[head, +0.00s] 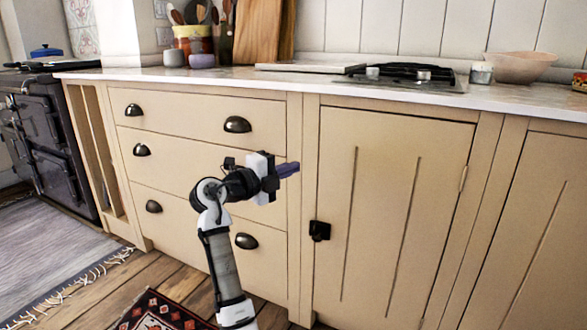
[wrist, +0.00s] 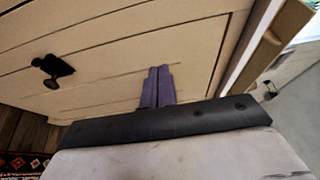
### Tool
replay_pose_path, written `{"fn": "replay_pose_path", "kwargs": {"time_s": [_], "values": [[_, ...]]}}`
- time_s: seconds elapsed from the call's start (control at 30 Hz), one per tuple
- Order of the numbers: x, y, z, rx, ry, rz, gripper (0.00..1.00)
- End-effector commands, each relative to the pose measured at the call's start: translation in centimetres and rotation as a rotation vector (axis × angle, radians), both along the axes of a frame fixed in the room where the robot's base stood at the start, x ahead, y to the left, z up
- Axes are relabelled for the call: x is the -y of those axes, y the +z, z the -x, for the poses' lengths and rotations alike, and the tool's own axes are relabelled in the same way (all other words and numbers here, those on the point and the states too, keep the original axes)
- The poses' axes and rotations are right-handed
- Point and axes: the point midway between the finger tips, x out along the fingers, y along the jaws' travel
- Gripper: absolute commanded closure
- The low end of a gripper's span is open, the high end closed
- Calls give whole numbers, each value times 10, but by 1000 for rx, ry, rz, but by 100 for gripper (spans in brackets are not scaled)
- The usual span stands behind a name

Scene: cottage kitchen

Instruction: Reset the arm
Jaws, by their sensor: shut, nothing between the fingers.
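My gripper (head: 291,169) is shut and empty, in front of the beige cabinets, at about the height of the middle drawer (head: 170,158). Its fingers point to the right in the head view, toward the cupboard door (head: 385,205). My arm comes up from the bottom of the head view and bends at the wrist. In the wrist view the two purple fingers (wrist: 157,86) lie side by side with no object between them. Beige cabinet panels fill the background there, with a dark latch (wrist: 52,70) at the left.
A pale countertop (head: 225,77) runs above the cabinets. It carries a gas hob (head: 405,75), a bowl (head: 519,67), a utensil pot (head: 192,42) and cutting boards (head: 258,32). A dark range cooker (head: 45,140) stands at the left. A red patterned rug (head: 150,312) lies on the wooden floor.

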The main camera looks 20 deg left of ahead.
Motion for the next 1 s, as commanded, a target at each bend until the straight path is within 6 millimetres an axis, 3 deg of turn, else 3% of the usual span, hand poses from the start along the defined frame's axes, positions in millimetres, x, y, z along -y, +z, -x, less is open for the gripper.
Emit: {"fn": "replay_pose_path", "kwargs": {"time_s": [0.1, 0.3, 0.7, 0.87, 1.0], "values": [[-23, 4, 20, 0, 2, 1, 100], [-47, 2, 43, -1, 1, 0, 100], [-62, 4, 56, -7, 21, 8, 100], [-95, 27, 82, -44, 204, 104, 100], [-143, 67, 136, -22, 491, 292, 100]]}}
